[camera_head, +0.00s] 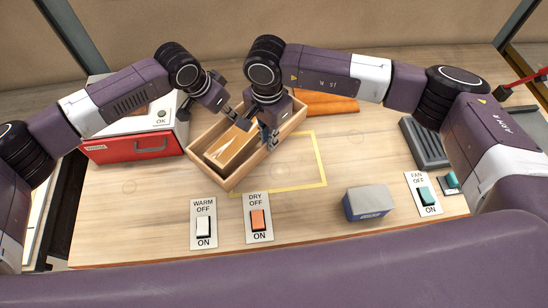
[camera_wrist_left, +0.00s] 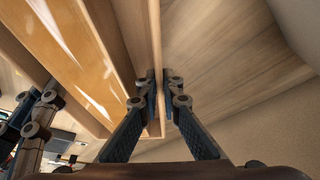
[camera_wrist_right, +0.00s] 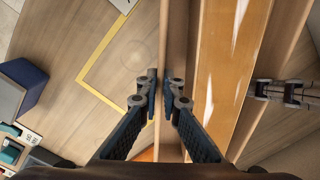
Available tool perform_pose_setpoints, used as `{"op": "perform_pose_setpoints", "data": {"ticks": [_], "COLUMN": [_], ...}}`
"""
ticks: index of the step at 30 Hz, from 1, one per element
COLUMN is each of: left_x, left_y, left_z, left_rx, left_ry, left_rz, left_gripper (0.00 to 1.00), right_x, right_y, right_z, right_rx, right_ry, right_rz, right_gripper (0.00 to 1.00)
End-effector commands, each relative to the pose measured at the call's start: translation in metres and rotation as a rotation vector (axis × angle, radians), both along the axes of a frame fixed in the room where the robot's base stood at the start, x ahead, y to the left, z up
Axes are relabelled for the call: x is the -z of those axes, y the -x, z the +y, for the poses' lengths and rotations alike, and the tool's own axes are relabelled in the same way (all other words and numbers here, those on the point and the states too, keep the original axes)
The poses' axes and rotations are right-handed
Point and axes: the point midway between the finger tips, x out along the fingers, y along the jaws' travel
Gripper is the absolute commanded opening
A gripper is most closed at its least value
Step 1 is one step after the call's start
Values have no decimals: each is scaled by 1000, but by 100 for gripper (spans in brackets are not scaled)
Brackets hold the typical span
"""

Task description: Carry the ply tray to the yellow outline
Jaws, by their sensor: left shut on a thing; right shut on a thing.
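The ply tray (camera_head: 204,170) is a light wooden open box, lying slantwise in the middle of the bench. A glossy amber piece with white marks (camera_head: 232,150) lies in it. The yellow outline (camera_head: 322,160) is on the bench top to the right, and the tray covers its left part. My left gripper (camera_head: 241,124) is shut on a tray wall, whose edge runs between its fingers in the left wrist view (camera_wrist_left: 163,95). My right gripper (camera_head: 269,142) is shut on the tray's right wall (camera_wrist_right: 179,40). I cannot tell whether the tray is clear of the bench.
A red-fronted white box (camera_head: 130,148) stands close to the tray's left. Warm (camera_head: 203,218) and dry (camera_head: 258,212) switches lie in front. A grey-blue block (camera_head: 368,203) sits right of the outline. A fan switch (camera_head: 423,190), dark ribbed tray (camera_head: 424,145) and orange item (camera_head: 325,103) lie farther off.

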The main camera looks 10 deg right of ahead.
Motion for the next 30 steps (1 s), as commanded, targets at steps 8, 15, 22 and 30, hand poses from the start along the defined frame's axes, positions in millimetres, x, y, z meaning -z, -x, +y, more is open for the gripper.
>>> {"op": "perform_pose_setpoints", "data": {"ticks": [8,15,22,30], "left_x": [0,5,15,29], "left_y": [0,0,0,0], "left_z": [-2,-1,-2,-1], "left_rx": [2,2,2,2], "left_ry": [3,3,3,3], "left_rz": [-1,-1,-1,-1], "left_gripper": [0,0,0,0], "right_x": [0,5,15,29], "right_y": [-1,-1,-1,-1], "right_z": [1,1,1,1], "right_rx": [0,0,0,0], "right_ry": [-3,-3,-3,-3], "right_rz": [-4,-4,-4,-4], "right_gripper": [0,0,0,0]}}
